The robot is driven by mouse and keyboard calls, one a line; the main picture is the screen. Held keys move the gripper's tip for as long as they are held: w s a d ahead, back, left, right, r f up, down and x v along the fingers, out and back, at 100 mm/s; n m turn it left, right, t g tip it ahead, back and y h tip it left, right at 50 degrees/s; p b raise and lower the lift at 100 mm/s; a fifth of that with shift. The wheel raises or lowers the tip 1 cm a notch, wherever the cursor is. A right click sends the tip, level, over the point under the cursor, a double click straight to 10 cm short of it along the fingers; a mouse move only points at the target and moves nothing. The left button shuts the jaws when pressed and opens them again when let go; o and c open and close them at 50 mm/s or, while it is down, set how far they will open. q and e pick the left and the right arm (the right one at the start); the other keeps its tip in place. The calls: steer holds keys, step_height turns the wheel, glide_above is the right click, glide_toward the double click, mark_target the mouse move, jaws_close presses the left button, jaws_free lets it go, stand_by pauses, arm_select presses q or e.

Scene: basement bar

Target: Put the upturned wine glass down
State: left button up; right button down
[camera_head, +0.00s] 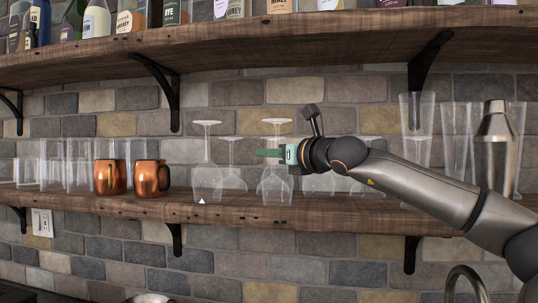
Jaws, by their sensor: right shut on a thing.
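The upturned wine glass (274,188) is clear, with its round foot at the top and its bowl at the bottom. My right gripper (270,154) reaches in from the right and is shut on the glass around its stem. The glass looks upright in its inverted pose, over the lower wooden shelf (330,210). I cannot tell whether its rim touches the shelf. My left gripper is not in view.
Other upturned wine glasses (207,176) stand just left and behind my arm. Two copper mugs (151,178) and clear tumblers stand further left. A metal shaker (493,150) and stacked tall glasses (416,125) stand right. The upper shelf (300,35) holds bottles.

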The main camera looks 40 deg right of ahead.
steer(key=shift+r, duration=0.1)
steer(key=c, duration=0.9)
jaws_free()
steer(key=shift+s+a+b, duration=0.15)
steer(key=shift+s+b, duration=1)
steer(key=shift+s, duration=1.9)
steer(key=shift+s+a+b, duration=0.1)
steer(key=shift+s+b, duration=1)
steer(key=shift+s, duration=1.9)
